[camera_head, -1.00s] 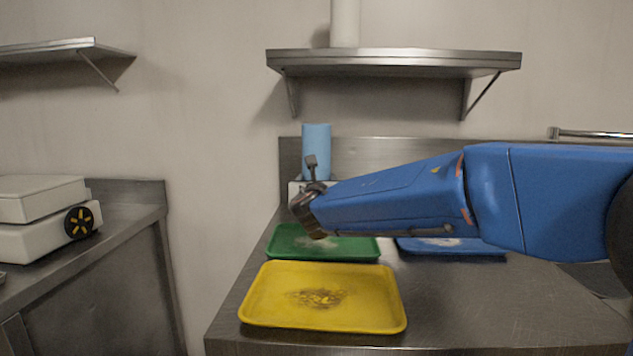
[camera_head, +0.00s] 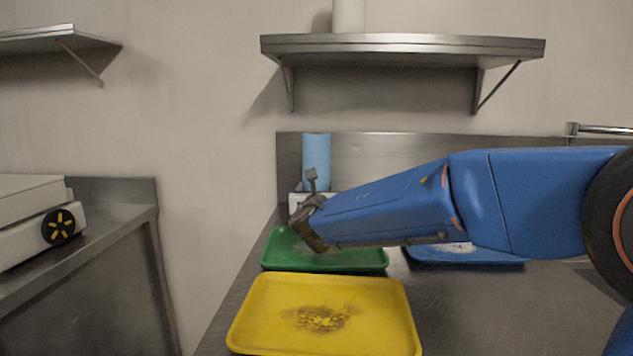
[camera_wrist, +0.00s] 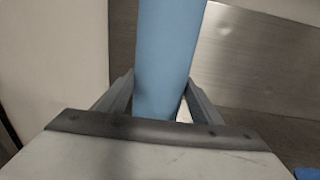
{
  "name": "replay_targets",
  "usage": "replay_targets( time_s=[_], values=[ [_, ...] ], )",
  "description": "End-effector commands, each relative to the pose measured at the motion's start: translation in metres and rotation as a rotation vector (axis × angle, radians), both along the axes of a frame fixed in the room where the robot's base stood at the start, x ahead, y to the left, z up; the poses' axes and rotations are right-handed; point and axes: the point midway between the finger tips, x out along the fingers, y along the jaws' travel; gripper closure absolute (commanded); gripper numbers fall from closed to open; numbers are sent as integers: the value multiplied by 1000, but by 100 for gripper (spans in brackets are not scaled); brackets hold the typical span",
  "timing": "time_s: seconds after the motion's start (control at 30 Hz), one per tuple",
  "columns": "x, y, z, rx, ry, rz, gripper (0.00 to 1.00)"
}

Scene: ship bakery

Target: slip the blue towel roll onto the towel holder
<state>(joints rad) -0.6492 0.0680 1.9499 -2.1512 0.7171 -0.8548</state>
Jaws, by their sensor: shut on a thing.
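The blue towel roll (camera_head: 316,160) stands upright at the back left of the steel counter, in front of the metal backsplash. It fills the upper middle of the wrist view (camera_wrist: 165,55). My gripper (camera_wrist: 159,98) is shut on it, with one grey finger on each side. In the head view my gripper (camera_head: 311,200) reaches the roll from the front, and its wrist hides the roll's lower part. A metal bar (camera_head: 603,129) runs along the back at the far right. I cannot tell whether it is the towel holder.
A green tray (camera_head: 285,255) and a yellow tray (camera_head: 250,310) lie on the counter, and a blue tray (camera_head: 495,258) lies under my arm. A steel shelf (camera_head: 400,45) with a white cylinder (camera_head: 348,15) hangs above. A white object (camera_head: 297,199) sits by the roll's base.

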Motion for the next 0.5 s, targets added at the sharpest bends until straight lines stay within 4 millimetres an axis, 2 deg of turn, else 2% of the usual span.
replay_targets(
  time_s=[0.2, 0.5],
  values=[
    [0, 0, -11, -1, -1, 0, 67],
    [0, 0, -13, 1, -1, 0, 67]
  ],
)
